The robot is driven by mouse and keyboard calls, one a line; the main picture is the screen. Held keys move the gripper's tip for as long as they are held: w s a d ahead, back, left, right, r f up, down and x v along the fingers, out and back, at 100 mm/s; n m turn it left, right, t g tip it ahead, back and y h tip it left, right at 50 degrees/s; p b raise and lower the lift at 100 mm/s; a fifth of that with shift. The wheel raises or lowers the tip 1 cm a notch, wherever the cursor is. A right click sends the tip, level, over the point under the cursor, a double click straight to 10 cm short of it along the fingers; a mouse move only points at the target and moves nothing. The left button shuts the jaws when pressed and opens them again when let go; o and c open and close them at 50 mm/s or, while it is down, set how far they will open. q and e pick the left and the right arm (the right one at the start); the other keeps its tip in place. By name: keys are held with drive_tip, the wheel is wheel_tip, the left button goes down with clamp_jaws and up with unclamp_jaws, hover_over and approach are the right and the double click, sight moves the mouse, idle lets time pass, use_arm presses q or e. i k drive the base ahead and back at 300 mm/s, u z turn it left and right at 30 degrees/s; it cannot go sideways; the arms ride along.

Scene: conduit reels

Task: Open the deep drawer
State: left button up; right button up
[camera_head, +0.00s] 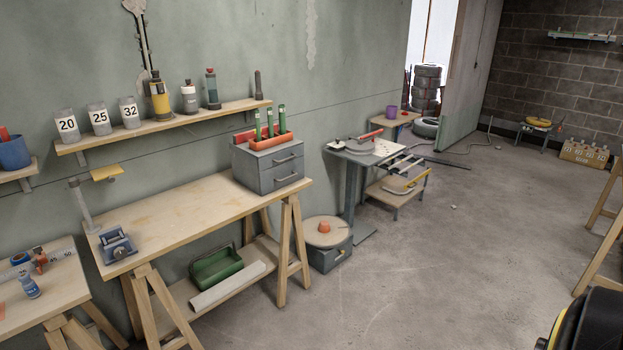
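A grey drawer unit (243,167) stands on the right end of the wooden workbench (180,217). Its front faces right and has an upper drawer (283,162) and a lower drawer (285,180), each with a bar handle. Both drawers look shut. I cannot tell clearly from here which one is deeper. An orange tray (270,142) with green-topped items stands on top of the unit. Neither of my grippers is in view.
A blue vise (117,244) sits on the bench's left end. The floor (430,260) in the middle is clear.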

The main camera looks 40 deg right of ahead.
sight(275, 178)
drive_tip(key=z, duration=0.95)
drive_tip(key=i, duration=0.9)
drive_tip(key=z, duration=0.75)
drive_tip(key=i, duration=1.25)
drive_tip(key=u, duration=1.15)
drive_tip(key=i, duration=0.5)
drive_tip(key=u, duration=0.55)
